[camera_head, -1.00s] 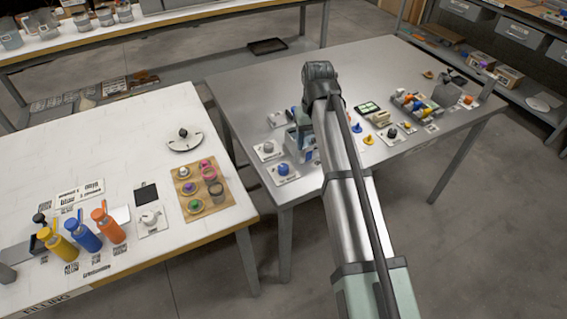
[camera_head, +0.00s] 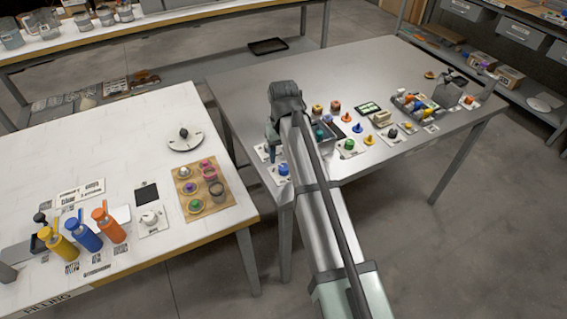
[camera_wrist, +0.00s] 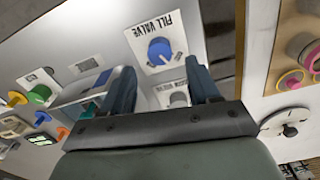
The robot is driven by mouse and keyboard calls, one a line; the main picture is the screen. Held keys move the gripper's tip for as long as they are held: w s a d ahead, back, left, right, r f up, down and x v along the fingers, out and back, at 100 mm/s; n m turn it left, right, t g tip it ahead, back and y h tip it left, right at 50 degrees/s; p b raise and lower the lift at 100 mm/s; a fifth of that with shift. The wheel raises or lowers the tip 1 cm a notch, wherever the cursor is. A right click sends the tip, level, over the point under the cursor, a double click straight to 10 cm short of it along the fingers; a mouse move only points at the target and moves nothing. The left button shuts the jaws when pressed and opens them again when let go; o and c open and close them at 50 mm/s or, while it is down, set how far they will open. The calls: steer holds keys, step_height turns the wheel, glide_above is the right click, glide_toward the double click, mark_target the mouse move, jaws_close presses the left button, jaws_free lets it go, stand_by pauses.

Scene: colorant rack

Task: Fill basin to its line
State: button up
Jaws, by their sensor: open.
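The fill valve is a blue knob on a white labelled plate near the front left corner of the metal table. It shows in the head view (camera_head: 284,170) and, beyond my fingertips, in the wrist view (camera_wrist: 160,51). A second valve with a grey knob (camera_wrist: 178,99) shows between my fingers. My gripper (camera_wrist: 161,80) is open, its fingers apart and empty; in the head view its hand (camera_head: 271,135) is over the left end of the metal table. A grey box with a teal inside (camera_wrist: 92,92), possibly the basin, is left of my fingers. Its line cannot be made out.
On the metal table (camera_head: 270,85), several coloured knobs and pegs stand to the right, with a green-lit panel (camera_head: 368,107). The white table (camera_head: 110,150) at left holds bottles, a dial (camera_head: 184,139) and a brown board of rings (camera_head: 218,207). A gap separates the tables.

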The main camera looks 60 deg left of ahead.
mark_target(283, 166)
steer(key=shift+f, duration=2.4)
steer(key=c, duration=1)
steer(key=shift+n, duration=2.1)
steer(key=shift+c, duration=0.2)
steer(key=o, duration=1)
steer(key=shift+o, duration=0.2)
steer(key=shift+r, duration=0.1)
step_height(283, 166, up, 14)
